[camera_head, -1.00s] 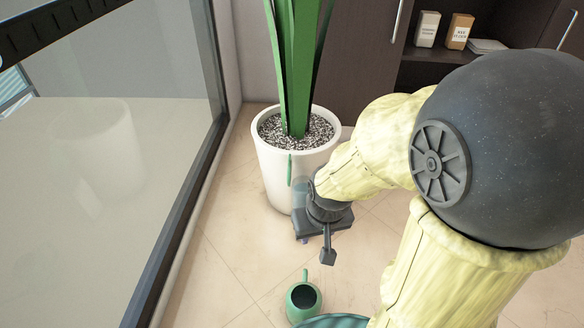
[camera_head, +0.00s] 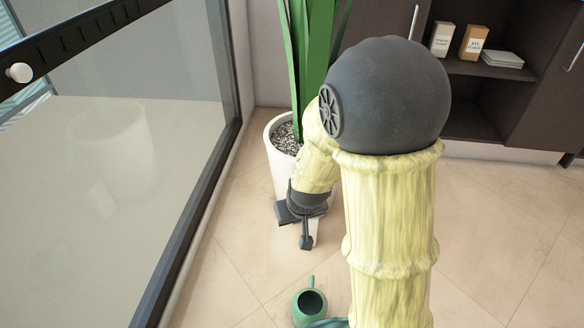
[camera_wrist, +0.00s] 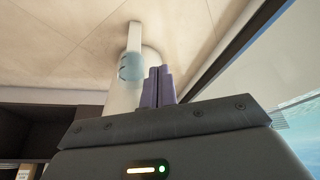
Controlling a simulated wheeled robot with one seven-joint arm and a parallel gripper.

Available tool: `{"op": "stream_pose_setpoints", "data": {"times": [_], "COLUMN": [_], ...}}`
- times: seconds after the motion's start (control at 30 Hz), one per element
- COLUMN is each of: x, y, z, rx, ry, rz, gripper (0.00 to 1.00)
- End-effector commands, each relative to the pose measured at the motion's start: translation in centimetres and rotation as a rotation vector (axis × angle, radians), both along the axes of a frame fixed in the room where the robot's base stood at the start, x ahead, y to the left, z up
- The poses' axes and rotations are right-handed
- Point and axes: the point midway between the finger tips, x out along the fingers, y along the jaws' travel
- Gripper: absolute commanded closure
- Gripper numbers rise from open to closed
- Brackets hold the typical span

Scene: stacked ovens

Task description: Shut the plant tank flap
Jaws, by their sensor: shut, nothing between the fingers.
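The white plant pot (camera_head: 279,168) stands on the floor by the glass wall, partly hidden behind my arm. In the wrist view the white pot (camera_wrist: 122,98) lies just beyond my fingers. A translucent light-blue tank (camera_wrist: 131,67) shows on it, with a narrow white strip (camera_wrist: 134,36) running up from it in the picture. That strip may be the flap; I cannot tell how far open it stands. My gripper (camera_wrist: 158,87) is shut and empty, its purple fingers beside the tank. I cannot tell whether they touch. The head view shows the gripper's dark body but hides the tank.
A green watering can (camera_head: 310,302) stands on the floor below my gripper in the head view. The framed glass wall (camera_head: 140,150) runs along the left. Tall green leaves (camera_head: 316,60) rise from the pot. Dark cabinets (camera_head: 470,100) stand behind. Floor on the right is clear.

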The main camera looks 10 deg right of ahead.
Motion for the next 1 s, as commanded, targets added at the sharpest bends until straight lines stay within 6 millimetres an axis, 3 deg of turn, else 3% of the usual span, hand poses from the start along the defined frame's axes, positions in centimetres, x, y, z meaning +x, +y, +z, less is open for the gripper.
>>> {"op": "stream_pose_setpoints", "data": {"times": [0.2,0.5,0.73,1.0], "x": [5.3,10.3,12.2,12.4], "y": [2.1,3.5,4.2,5.9], "z": [-2.2,-5.0,-5.6,-4.1], "rx": [-0.136,-0.464,-0.801,-1.253], "ry": [-0.108,-0.263,-0.376,-0.511], "rz": [0.069,0.173,0.270,0.375], "gripper": [1.00,1.00,1.00,1.00]}}
